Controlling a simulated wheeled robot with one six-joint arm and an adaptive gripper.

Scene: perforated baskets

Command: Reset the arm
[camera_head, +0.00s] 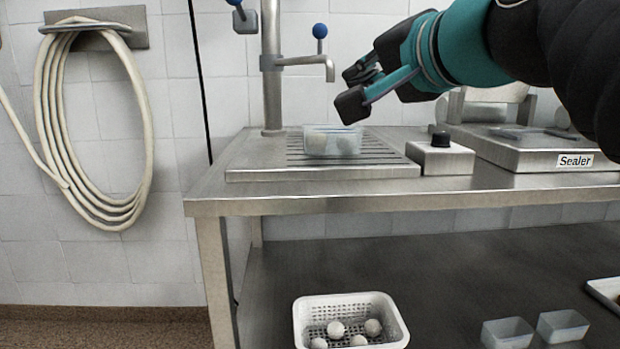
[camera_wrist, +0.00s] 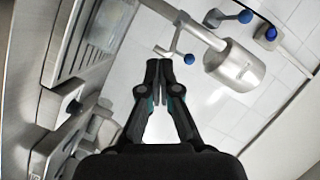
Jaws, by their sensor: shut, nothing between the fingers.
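My gripper (camera_head: 352,90) is up in the air over the steel table, just above and right of a clear container (camera_head: 333,140). In the wrist view my gripper (camera_wrist: 159,64) has its two black fingers together with nothing between them. My arm comes in from the upper right.
A steel tap post (camera_head: 272,70) with blue knobs stands behind the drain plate. A black-knobbed box (camera_head: 440,157) and a sealer (camera_head: 540,152) are to the right. Below are a white perforated basket (camera_head: 300,322) with several balls and empty tubs (camera_head: 562,326).

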